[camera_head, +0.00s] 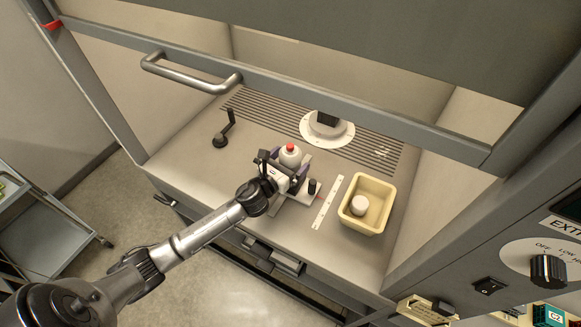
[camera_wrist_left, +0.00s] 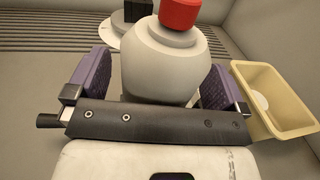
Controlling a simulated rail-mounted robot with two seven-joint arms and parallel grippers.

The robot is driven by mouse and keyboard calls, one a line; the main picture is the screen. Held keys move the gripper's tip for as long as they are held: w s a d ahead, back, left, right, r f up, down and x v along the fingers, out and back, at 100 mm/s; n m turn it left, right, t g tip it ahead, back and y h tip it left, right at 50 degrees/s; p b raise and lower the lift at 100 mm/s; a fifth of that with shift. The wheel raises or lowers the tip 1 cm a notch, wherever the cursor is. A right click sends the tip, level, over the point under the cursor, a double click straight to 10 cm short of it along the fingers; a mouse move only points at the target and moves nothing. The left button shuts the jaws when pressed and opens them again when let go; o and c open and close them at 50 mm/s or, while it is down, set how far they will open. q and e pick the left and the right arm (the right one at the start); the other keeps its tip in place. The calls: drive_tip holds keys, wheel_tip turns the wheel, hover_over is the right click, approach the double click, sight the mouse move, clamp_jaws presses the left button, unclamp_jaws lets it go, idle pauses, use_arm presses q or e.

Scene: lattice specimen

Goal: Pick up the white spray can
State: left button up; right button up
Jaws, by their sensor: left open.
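The white spray can (camera_head: 291,157) with a red cap stands upright on the grey work surface inside the hood. In the left wrist view the can (camera_wrist_left: 160,65) fills the upper middle, with its red cap (camera_wrist_left: 180,14) cut by the top edge. My left gripper (camera_head: 286,166) is open, with its purple finger pads on either side of the can. In the wrist view the left gripper (camera_wrist_left: 153,88) shows a gap between the left pad and the can; the right pad is very close, and contact cannot be told. The can's lower part is hidden by the gripper. My right gripper is not in view.
A cream bin (camera_head: 390,190) holding a white round object (camera_head: 359,205) stands to the right, past a white strip (camera_head: 327,202). A white disc (camera_head: 341,138) with a black block is behind. A black lever piece (camera_head: 221,138) stands left. The raised sash handle (camera_head: 190,78) hangs above.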

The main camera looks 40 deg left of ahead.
sight(291, 150)
use_arm(q)
drive_tip(key=shift+w, duration=0.2)
drive_tip(key=shift+c, duration=0.3)
drive_tip(key=c, duration=1)
drive_tip(key=shift+r, duration=0.1)
drive_tip(key=shift+r, duration=0.6)
drive_tip(key=r, duration=0.1)
drive_tip(key=r+p, duration=0.1)
drive_tip(key=r, duration=0.1)
drive_tip(key=shift+d+r+p, duration=0.2)
drive_tip(key=shift+d+p, duration=0.05)
drive_tip(key=shift+p, duration=0.05)
drive_tip(key=s+d+r+p, duration=0.2)
drive_tip(key=d+r, duration=0.4)
drive_tip(key=d, duration=0.4)
drive_tip(key=shift+s+d+r, duration=0.15)
drive_tip(key=shift+s+d, duration=0.25)
drive_tip(key=shift+s, duration=0.15)
